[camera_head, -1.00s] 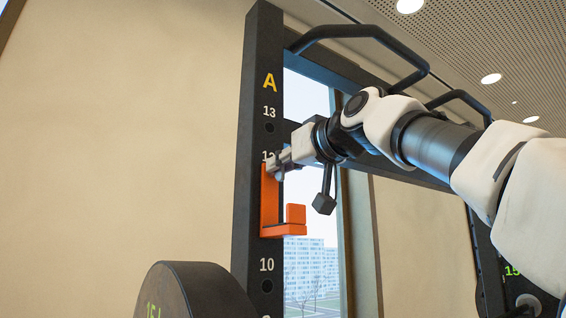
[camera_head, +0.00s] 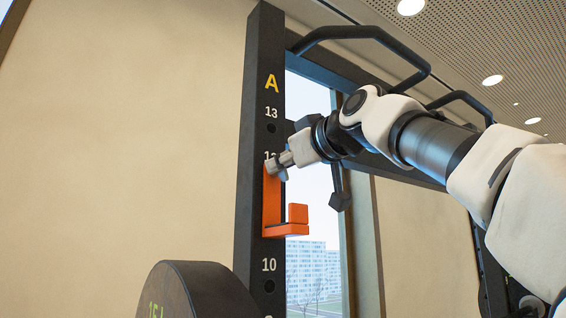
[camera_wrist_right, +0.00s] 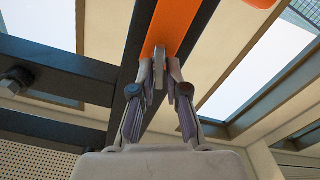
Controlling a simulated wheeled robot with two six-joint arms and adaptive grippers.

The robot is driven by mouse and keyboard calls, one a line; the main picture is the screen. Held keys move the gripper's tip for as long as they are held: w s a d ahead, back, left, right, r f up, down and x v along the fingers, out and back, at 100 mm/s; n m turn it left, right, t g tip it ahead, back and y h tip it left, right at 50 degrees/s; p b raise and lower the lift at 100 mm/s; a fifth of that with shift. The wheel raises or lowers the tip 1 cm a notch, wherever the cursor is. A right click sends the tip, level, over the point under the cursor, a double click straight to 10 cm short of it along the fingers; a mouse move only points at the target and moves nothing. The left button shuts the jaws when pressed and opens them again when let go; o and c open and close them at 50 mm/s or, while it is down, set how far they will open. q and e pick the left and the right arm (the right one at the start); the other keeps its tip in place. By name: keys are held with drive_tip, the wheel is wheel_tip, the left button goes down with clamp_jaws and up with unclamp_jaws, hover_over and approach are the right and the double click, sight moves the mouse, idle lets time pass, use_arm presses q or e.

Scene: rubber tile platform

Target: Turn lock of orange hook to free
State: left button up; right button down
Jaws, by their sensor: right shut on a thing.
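The orange hook (camera_head: 271,205) hangs on the dark upright marked A, between the numbers 12 and 10, with its arm and upturned tip pointing right. My right gripper (camera_head: 276,166) is at the hook's top end, reaching in from the right. In the right wrist view, its fingers (camera_wrist_right: 160,66) are shut on a small grey lever, the lock (camera_wrist_right: 159,76), in front of the orange hook plate (camera_wrist_right: 168,28). In the head view the fingers hide most of the lock. My left gripper is not in view.
The dark upright (camera_head: 259,110) carries numbered holes. Black bar handles (camera_head: 360,33) run above my right arm. A dark round weight plate (camera_head: 195,292) stands at the lower left. A window lies behind the upright; the left side is open wall.

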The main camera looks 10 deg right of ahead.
drive_tip(key=n, duration=0.3)
drive_tip(key=shift+a+f+n+b, duration=0.1)
drive_tip(key=shift+a+n+b, duration=0.1)
drive_tip(key=shift+n+b, duration=0.15)
drive_tip(key=n, duration=0.5)
drive_tip(key=shift+s+a, duration=0.15)
idle(0.9)
drive_tip(key=c, duration=1.3)
unclamp_jaws()
drive_tip(key=shift+w+f, duration=0.1)
drive_tip(key=shift+w, duration=0.1)
